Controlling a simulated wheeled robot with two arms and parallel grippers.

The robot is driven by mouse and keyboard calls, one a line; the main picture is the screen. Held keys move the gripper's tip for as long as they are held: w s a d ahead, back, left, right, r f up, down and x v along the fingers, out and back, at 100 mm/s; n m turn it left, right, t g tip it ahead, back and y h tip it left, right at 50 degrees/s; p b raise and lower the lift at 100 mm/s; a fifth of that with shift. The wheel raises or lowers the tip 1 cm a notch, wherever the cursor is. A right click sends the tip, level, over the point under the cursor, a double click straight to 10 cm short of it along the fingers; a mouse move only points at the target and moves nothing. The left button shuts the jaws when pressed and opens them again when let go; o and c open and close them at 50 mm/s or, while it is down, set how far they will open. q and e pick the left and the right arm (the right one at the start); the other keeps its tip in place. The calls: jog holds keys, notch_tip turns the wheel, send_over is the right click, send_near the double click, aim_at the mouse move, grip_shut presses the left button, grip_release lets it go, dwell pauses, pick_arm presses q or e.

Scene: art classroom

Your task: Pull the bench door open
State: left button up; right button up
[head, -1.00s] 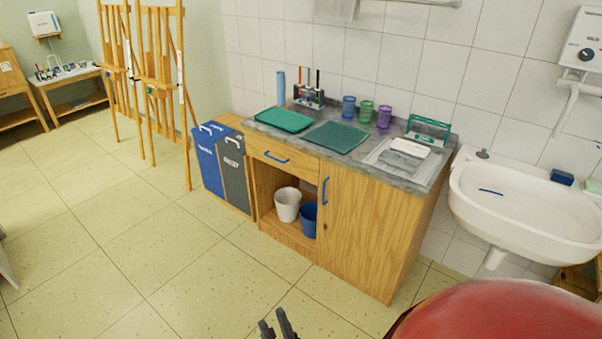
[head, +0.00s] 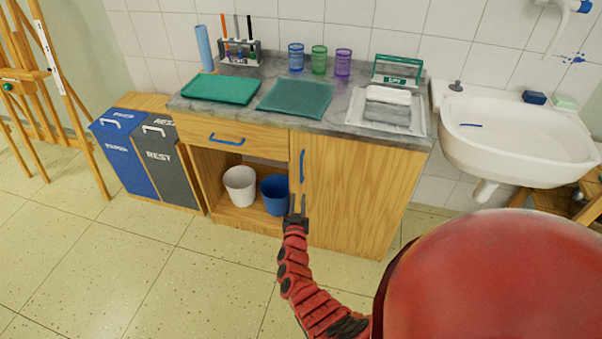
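The bench door (head: 352,195) is a wooden panel at the right of the bench front. It looks shut and flush. Its blue upright handle (head: 302,166) is near the door's left edge. My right gripper (head: 297,204) is just below the handle in the picture, with its two dark fingers pointing up and a gap between them. It is open and looks empty. I cannot tell how far it is in front of the door. The handle is not hidden. My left gripper is out of view.
The bench's open shelf left of the door holds a white bucket (head: 240,186) and a blue bucket (head: 275,194). A drawer (head: 238,137) is above them. Blue and grey bins (head: 150,158) stand at the left, a sink (head: 515,140) at the right. The floor in front is clear.

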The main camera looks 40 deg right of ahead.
aim_at(301, 171)
jog(key=b+x, duration=1)
jog(key=x, duration=0.3)
jog(key=shift+d+f, duration=0.1)
jog(key=shift+f, duration=0.1)
jog(key=shift+w+d+r+b, duration=0.35)
jog(key=shift+w+d+b, duration=0.05)
jog(key=shift+w+b, duration=0.15)
grip_shut()
dwell(0.4)
